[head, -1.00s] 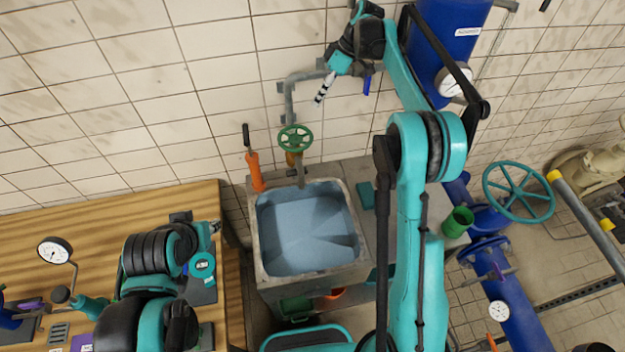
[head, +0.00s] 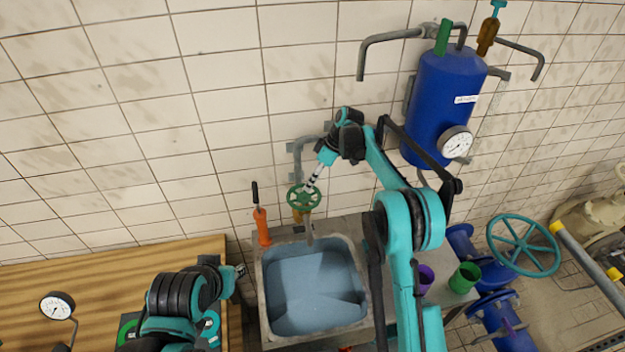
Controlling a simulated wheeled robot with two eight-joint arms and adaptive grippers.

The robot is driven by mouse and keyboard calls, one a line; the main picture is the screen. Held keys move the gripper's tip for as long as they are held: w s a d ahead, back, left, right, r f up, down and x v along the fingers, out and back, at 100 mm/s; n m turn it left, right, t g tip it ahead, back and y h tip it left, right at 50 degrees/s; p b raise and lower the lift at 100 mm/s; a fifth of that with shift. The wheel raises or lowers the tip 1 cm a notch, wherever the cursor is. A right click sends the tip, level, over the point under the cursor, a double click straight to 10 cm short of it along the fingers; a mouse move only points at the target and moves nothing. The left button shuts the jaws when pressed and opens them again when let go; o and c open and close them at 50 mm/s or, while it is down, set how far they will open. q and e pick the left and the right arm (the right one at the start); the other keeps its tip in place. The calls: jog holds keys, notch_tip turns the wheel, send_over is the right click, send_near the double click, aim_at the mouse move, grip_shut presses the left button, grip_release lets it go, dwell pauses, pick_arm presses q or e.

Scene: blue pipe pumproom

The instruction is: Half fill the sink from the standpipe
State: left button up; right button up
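The sink (head: 262,318) is a grey basin below the standpipe, with a blue-grey interior that looks like water; its level is hard to judge. The standpipe (head: 297,160) is a grey pipe on the tiled wall with a green handwheel (head: 304,198) and a spout (head: 309,229) over the sink's back edge. My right gripper (head: 312,181) reaches down from the upper right, its fingertips at the handwheel's upper rim; I cannot tell whether they touch it or how far they are open. My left gripper (head: 240,270) hovers left of the sink, over the bench's right end; its fingers are too small to read.
A wooden bench (head: 100,278) with a gauge (head: 57,306) is at left. A purple cup (head: 424,279) and green cup (head: 465,278) stand right of the sink. A blue tank (head: 443,95) hangs above right.

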aim_at(318, 201)
grip_shut()
jog(key=m+b, duration=0.1)
jog(key=s+d+m+t+b, duration=0.1)
jog(key=m+b, duration=0.1)
jog(key=shift+d+f+t, duration=0.15)
jog(key=shift+t, duration=0.15)
jog(key=m+b, duration=0.1)
jog(key=s+m+t+b, duration=0.1)
jog(key=m, duration=0.1)
jog(key=s+d+m+b, duration=0.1)
jog(key=m, duration=0.1)
jog(key=shift+t+h, duration=0.4)
jog(key=m, duration=0.1)
jog(key=s+m+b, duration=0.1)
jog(key=shift+s+d+m+t+h, duration=0.1)
jog(key=shift+d+m+t+h, duration=0.1)
jog(key=shift+m+t+h, duration=0.2)
jog(key=s+m, duration=0.1)
jog(key=m+t+h+b, duration=0.1)
jog(key=m, duration=0.1)
jog(key=shift+s, duration=0.35)
jog(key=shift+s+a+m+h+b, duration=0.2)
jog(key=shift+s+m+h, duration=0.25)
jog(key=shift+m, duration=0.6)
jog(key=shift+s+a+m+h+b, duration=0.25)
jog(key=shift+m+h, duration=0.25)
jog(key=shift+m, duration=0.5)
jog(key=shift+s+a+m+h+b, duration=0.15)
jog(key=shift+s+m+h, duration=0.3)
jog(key=shift+m, duration=0.6)
